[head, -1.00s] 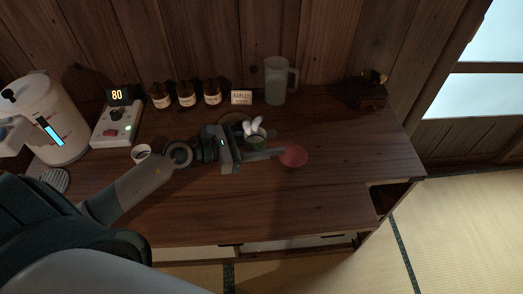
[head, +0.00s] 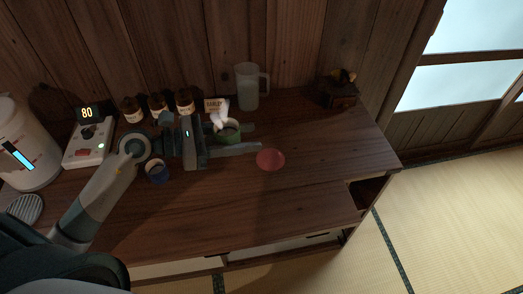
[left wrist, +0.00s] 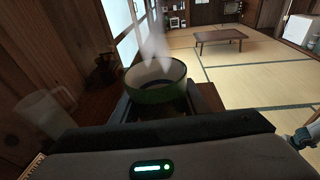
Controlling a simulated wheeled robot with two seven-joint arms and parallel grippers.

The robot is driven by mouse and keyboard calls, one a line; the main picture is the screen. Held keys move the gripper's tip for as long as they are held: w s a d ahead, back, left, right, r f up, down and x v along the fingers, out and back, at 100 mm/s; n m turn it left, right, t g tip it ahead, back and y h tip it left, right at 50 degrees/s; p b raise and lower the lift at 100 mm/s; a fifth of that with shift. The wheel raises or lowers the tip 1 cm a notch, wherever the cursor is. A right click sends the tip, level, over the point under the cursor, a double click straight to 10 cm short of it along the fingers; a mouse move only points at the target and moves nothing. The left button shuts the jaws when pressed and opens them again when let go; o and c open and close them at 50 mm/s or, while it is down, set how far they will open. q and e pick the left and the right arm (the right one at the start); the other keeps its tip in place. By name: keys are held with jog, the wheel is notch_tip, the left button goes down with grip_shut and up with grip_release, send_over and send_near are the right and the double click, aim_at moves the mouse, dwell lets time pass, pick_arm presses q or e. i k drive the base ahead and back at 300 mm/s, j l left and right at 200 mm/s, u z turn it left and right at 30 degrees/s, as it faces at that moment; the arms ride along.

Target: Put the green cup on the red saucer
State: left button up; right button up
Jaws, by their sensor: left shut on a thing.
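The green cup (head: 229,137) is pale inside, with white wisps like steam above it. My left gripper (head: 238,141) is shut on it, one finger on each side. In the left wrist view the cup (left wrist: 153,95) sits upright between the fingers. The red saucer (head: 270,160) lies flat and empty on the wooden counter, just right of and nearer than the cup. I cannot tell how far the cup is above the counter.
A blue cup (head: 157,172) stands under my left arm. Brown bottles, a small sign (head: 215,105) and a glass pitcher (head: 247,87) line the back. The counter's front right (head: 310,185) is clear.

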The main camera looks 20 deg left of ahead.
aim_at(270, 159)
jog(key=i+l+u, duration=0.25)
jog(key=l+u, duration=0.3)
jog(key=l, duration=0.2)
jog(key=i+l+u, duration=0.25)
jog(key=l, duration=0.15)
jog(key=l+u, duration=0.3)
jog(key=k+l, duration=0.05)
jog(key=l, duration=0.05)
